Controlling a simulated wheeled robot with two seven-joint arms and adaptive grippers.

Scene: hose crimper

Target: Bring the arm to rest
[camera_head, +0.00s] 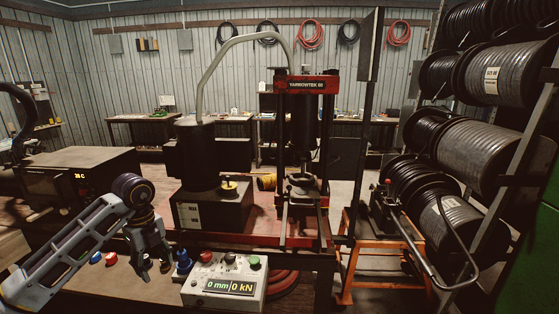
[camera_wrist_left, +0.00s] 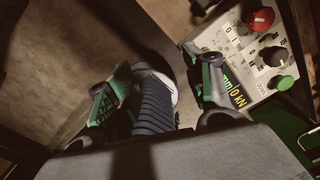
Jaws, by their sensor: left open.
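My left arm comes in from the left in the head view. Its gripper (camera_head: 156,266) points down over the front of the bench and is open. In the left wrist view the two green-marked fingers (camera_wrist_left: 160,90) stand apart. A dark blue ribbed piece (camera_wrist_left: 155,102) shows between them in that view; I cannot tell whether they touch it. In the head view a blue piece (camera_head: 183,262) stands on the bench just right of the gripper. My right gripper is not in view.
A control box (camera_head: 224,278) reading 0 mm and 0 kN is right of the gripper; it also shows in the left wrist view (camera_wrist_left: 265,50). Behind stands the red-framed press (camera_head: 331,160). A dark oven-like box (camera_head: 75,175) is at left. Hose reels (camera_head: 470,150) fill the right.

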